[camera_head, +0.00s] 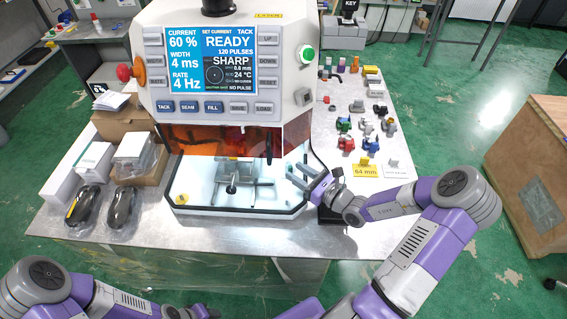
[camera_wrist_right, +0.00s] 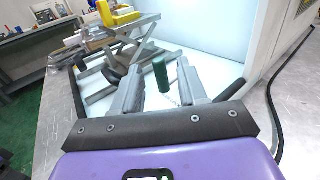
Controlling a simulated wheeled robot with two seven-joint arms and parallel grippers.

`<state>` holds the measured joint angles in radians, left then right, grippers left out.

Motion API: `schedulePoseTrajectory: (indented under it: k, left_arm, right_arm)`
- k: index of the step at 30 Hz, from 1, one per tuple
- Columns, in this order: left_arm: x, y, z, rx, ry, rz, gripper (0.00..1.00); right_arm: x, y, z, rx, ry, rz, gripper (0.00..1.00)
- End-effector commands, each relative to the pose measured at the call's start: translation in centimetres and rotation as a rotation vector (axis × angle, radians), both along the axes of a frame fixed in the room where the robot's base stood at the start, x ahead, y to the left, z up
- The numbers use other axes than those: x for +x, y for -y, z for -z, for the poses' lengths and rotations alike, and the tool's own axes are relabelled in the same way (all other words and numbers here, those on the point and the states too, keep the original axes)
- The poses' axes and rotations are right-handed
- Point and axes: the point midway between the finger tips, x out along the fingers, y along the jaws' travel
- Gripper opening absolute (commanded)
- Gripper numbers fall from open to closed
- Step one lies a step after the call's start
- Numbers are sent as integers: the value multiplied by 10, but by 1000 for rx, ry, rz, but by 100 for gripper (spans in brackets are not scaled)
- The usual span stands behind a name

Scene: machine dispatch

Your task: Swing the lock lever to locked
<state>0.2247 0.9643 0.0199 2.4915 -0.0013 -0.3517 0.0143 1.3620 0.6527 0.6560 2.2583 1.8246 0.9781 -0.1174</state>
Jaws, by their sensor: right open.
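A dark green upright cylindrical grip, which looks like the lock lever's handle (camera_wrist_right: 161,76), stands at the open front of the machine's white work chamber. In the head view its top (camera_head: 290,169) shows small near the chamber's right front corner. My right gripper (camera_head: 303,178) reaches in there from the right. In the wrist view my right gripper (camera_wrist_right: 158,70) is open, with one grey finger on each side of the green handle and visible gaps. The handle's lower end and pivot are not clear. My left arm shows at the lower left, but its gripper is out of view.
The machine (camera_head: 225,75) has a screen reading READY. Its chamber holds a grey metal stage (camera_head: 240,188), with a yellow piece (camera_wrist_right: 122,15) near it. An orange window (camera_head: 215,140) hangs above the opening. Boxes (camera_head: 130,150) stand left; small coloured parts (camera_head: 346,143) lie right.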

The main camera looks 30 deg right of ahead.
Motion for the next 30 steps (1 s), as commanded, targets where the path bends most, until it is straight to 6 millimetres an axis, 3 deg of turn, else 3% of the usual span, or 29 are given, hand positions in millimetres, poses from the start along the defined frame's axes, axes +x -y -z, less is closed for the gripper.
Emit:
schedulePoseTrajectory:
  k: [9,20,28,30]
  left_arm:
    - [0,0,13,0,1,0,43]
    - [0,0,13,0,1,0,43]
    - [0,0,13,0,1,0,43]
    - [0,0,13,0,1,0,43]
  right_arm:
    - [41,-17,2,0,0,-2,42]
    - [46,-20,0,-1,-1,-2,42]
    - [46,-19,0,0,-1,-2,1]
    - [46,-19,1,0,-1,-2,0]
